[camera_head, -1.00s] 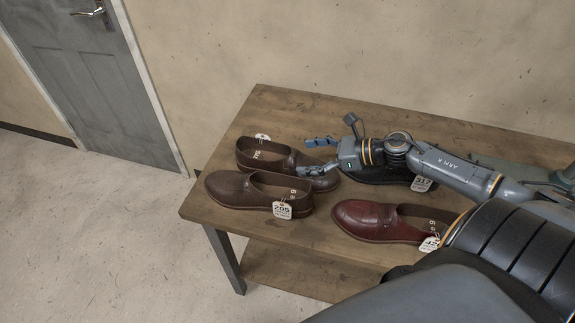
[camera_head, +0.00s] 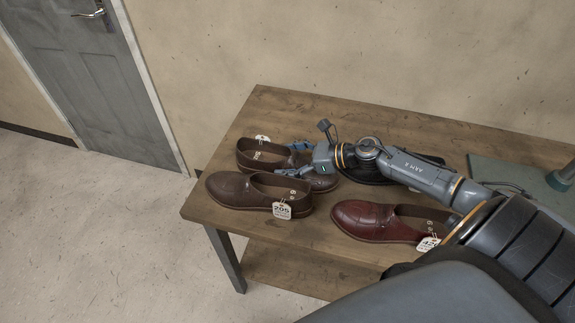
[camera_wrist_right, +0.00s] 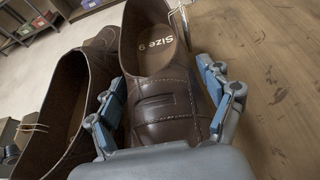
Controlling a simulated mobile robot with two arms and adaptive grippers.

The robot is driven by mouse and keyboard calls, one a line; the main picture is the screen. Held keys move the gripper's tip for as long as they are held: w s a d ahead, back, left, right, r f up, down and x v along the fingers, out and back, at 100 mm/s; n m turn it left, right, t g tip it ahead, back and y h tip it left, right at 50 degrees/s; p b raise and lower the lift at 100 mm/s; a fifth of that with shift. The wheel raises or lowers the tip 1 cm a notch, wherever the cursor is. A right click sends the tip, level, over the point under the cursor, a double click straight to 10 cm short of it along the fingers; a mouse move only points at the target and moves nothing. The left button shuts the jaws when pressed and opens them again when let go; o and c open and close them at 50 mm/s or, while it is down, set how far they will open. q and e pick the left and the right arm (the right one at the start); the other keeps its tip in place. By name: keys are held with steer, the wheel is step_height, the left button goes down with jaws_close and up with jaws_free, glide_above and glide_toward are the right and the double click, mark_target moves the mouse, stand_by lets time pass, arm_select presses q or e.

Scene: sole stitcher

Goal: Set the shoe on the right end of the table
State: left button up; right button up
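A dark brown shoe (camera_head: 262,158) lies at the back left of the table (camera_head: 285,103), with a white tag at its heel. My right gripper (camera_head: 292,159) is open, with its fingers spread on either side of this shoe's front part. In the right wrist view the shoe (camera_wrist_right: 160,98), marked Size 9 inside, stands between the blue-padded fingers. Whether the pads touch it is not clear. A second brown shoe (camera_head: 230,189), tagged 205, lies just in front; it also shows at left in the wrist view (camera_wrist_right: 65,110). My left gripper is not in view.
A reddish-brown shoe (camera_head: 372,219) with a tag lies at the front middle. A black shoe (camera_head: 365,176) lies partly hidden under my right arm. A grey-green pad or base (camera_head: 505,178) is at the table's right. A lower shelf (camera_head: 285,270) runs underneath.

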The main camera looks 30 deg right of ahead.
steer(key=c, duration=1.1)
steer(key=shift+c, duration=0.8)
steer(key=shift+r, duration=0.2)
